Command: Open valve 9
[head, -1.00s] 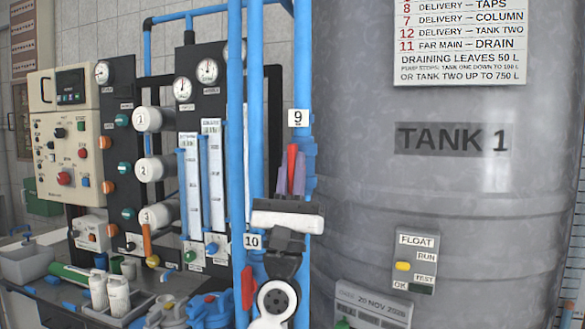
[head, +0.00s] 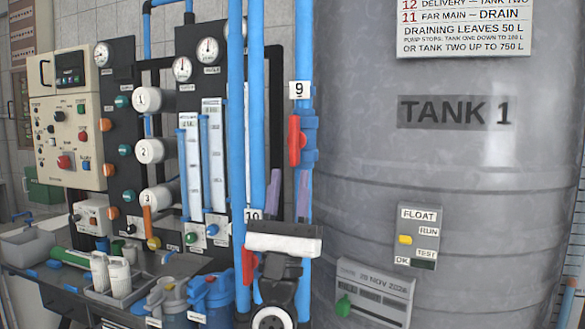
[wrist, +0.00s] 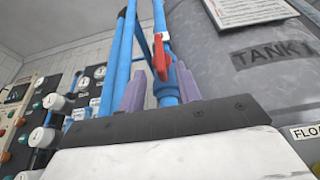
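Valve 9 has a red handle (head: 294,140) on a vertical blue pipe, just under the white label 9 (head: 299,90). The handle hangs roughly in line with the pipe. My gripper (head: 289,194) is below the handle in the head view, with its two purple fingers apart and nothing seen between them. In the wrist view the red handle (wrist: 161,57) shows above and between the fingertips of my gripper (wrist: 159,88). The fingers look clear of the handle, though the depth gap is hard to tell.
The grey tank 1 (head: 400,160) stands close on the right, with a float box (head: 417,236) on it. Label 10 (head: 253,215) and another red handle (head: 249,264) are just left of my gripper. Blue pipes (head: 237,120) run close on the left.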

